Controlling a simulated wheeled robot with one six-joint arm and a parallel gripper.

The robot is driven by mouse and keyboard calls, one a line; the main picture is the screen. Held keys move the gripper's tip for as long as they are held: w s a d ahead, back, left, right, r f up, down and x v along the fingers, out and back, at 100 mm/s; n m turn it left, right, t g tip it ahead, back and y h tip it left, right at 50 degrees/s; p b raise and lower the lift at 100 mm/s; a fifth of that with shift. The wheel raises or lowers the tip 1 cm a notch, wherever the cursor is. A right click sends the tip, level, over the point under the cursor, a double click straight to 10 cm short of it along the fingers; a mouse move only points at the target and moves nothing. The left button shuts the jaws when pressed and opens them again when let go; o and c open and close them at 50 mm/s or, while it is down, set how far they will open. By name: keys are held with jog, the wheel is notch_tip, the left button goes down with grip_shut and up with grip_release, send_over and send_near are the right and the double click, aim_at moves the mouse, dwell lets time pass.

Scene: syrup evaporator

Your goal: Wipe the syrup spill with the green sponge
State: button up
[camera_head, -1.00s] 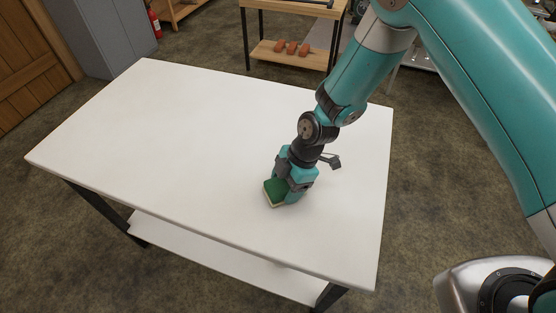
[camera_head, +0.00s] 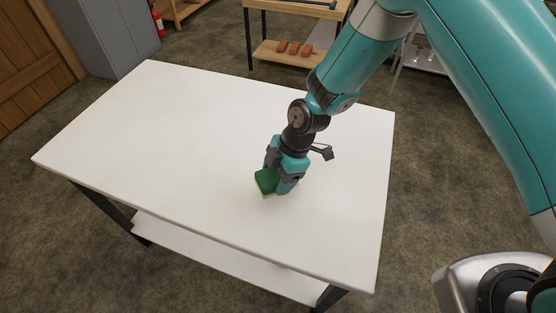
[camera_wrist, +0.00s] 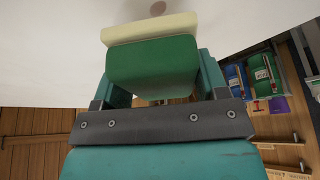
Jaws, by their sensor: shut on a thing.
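The green sponge (camera_head: 265,181) has a cream-coloured layer along one face. My gripper (camera_head: 281,183) is shut on it above the right half of the white table, and I cannot tell if the sponge touches the top. In the wrist view, the sponge (camera_wrist: 153,62) sits between the two teal fingers, its cream layer facing the white tabletop.
The white table (camera_head: 160,130) is otherwise bare, with free room to the left and front. Beyond it stands a wooden bench (camera_head: 268,57) with several reddish-brown blocks (camera_head: 294,48) on its lower shelf. A grey cabinet (camera_head: 100,35) and a red extinguisher (camera_head: 157,22) are at back left.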

aim_at(273, 175)
jog(key=shift+r+p, duration=0.95)
jog(key=shift+r, duration=0.95)
